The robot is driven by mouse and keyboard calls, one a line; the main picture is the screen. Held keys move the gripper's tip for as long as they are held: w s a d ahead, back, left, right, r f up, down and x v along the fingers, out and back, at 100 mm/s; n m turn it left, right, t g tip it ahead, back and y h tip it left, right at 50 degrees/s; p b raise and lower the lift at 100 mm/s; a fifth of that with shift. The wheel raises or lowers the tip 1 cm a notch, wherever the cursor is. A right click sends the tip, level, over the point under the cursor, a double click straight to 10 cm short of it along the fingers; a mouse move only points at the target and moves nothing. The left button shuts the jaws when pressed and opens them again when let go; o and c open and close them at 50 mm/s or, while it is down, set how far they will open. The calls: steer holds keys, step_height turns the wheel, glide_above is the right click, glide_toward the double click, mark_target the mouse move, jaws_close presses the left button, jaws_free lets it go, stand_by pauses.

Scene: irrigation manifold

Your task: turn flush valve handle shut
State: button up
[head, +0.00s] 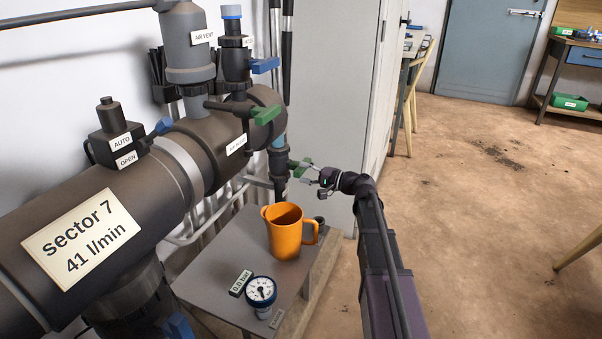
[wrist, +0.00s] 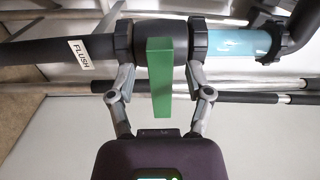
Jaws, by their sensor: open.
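The green flush valve handle (wrist: 160,85) stands between the two fingers of my gripper (wrist: 160,62) in the wrist view. The fingers are open, with a gap on each side of the handle. The handle lies across the dark pipe, which carries a FLUSH label (wrist: 79,53) to its left. In the head view the green flush handle (head: 303,168) shows small beside the vertical pipe below the manifold's end. My gripper (head: 318,181) reaches it from the right. The handle's far end and its joint to the valve are partly hidden there.
Another green handle (head: 265,115) and a blue handle (head: 264,65) sit higher on the manifold. An orange jug (head: 286,238) and a pressure gauge (head: 261,292) reading 0.0 bar are on the grey stand (head: 222,262). A pale cabinet (head: 330,100) stands behind. The floor at right is open.

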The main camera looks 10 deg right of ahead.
steer(key=v, duration=1)
steer(key=shift+s+r, duration=0.1)
stand_by(0.3)
